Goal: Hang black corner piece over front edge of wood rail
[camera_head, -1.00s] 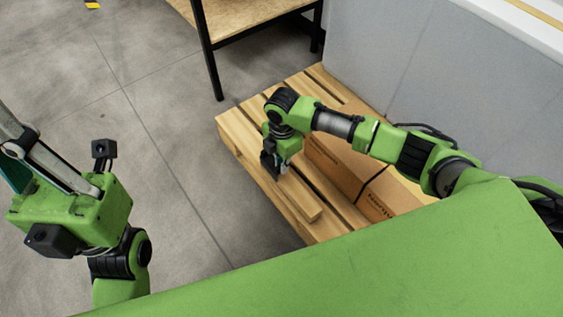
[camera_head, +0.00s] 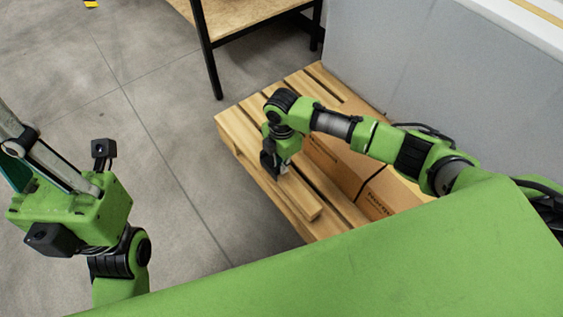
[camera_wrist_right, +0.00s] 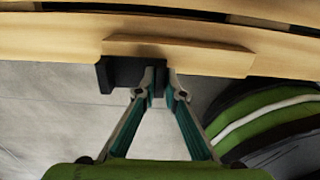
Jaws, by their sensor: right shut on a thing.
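The wood rail (camera_head: 303,197) is a pale bar lying on the slatted pallet near its front edge; it also spans the right wrist view (camera_wrist_right: 215,57). The black corner piece (camera_wrist_right: 121,74) shows in the right wrist view against the front side of the wood, left of and between my fingertips. My right gripper (camera_wrist_right: 164,92) is shut on it. In the head view my right gripper (camera_head: 279,171) points down at the rail, and the piece is too small to tell there. Whether the piece hooks over the edge is unclear. My left gripper is at the left, its fingers only partly visible.
A cardboard box (camera_head: 338,163) sits on the pallet (camera_head: 237,133) behind the rail. A grey wall panel (camera_head: 395,60) stands at the right, and a wooden-topped table (camera_head: 236,22) with black legs at the back. The floor left of the pallet is clear.

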